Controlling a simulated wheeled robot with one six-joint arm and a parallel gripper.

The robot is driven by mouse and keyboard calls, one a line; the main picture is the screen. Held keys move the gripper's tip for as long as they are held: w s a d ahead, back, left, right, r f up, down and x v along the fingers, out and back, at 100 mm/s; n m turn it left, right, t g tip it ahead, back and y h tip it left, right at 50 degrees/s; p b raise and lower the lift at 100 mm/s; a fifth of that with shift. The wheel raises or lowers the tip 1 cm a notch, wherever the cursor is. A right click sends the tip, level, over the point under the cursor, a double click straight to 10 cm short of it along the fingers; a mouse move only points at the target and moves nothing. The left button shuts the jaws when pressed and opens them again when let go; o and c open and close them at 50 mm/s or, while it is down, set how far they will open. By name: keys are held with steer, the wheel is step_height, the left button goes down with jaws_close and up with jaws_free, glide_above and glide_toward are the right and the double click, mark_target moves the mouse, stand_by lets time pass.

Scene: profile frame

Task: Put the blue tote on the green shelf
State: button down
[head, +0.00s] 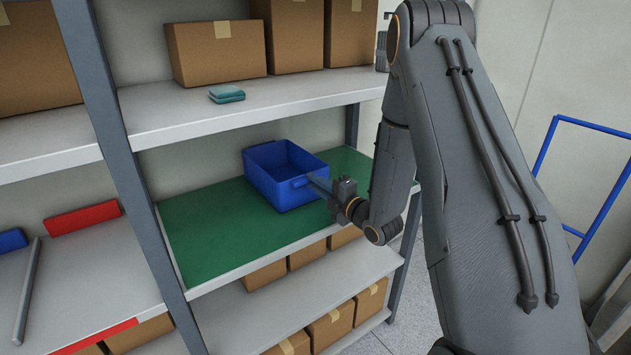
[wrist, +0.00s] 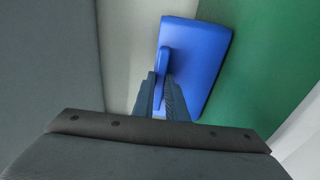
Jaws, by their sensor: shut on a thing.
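The blue tote (head: 268,172) is an open, empty-looking bin over the green shelf (head: 205,232) in the head view. It looks about upright; I cannot tell if its base touches the green surface or is just above it. My gripper (head: 314,183) is shut on the tote's right side, at its handle. In the wrist view, the fingers of my gripper (wrist: 163,80) close on the handle of the blue tote (wrist: 205,62). The green surface (wrist: 265,65) shows to the right of the tote there. My fingers hide part of the tote's near side.
A grey upper shelf (head: 175,118) with cardboard boxes (head: 218,50) and a folded teal cloth (head: 227,94) hangs above. A grey upright (head: 128,175) borders the green shelf on the left. More boxes (head: 308,255) stand below. Green space left of the tote is clear.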

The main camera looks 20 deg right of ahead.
steer(key=shift+w, duration=0.1)
steer(key=c, duration=1.8)
jaws_free()
steer(key=shift+f, duration=0.1)
steer(key=shift+o, duration=0.2)
steer(key=s+d+f+m+g+h+b, duration=0.2)
steer(key=s+m+g+h, duration=0.1)
steer(key=s+m, duration=0.25)
steer(key=s+d+f+m+g+h+b, duration=0.1)
steer(key=s+d+f+m+g+h, duration=0.15)
steer(key=s+m+g, duration=0.35)
steer(key=s+a+r+m+g, duration=0.1)
steer(key=s+a+m+g, duration=0.2)
steer(key=s, duration=0.7)
steer(key=s+a+r+m+g+h, duration=0.1)
steer(key=s+a+r+m+g, duration=0.1)
steer(key=s+a+m, duration=0.3)
steer(key=s+m+g, duration=0.1)
steer(key=s+m, duration=0.2)
steer(key=s, duration=0.3)
steer(key=shift+s+a+r+g, duration=0.2)
steer(key=shift+a+g, duration=0.1)
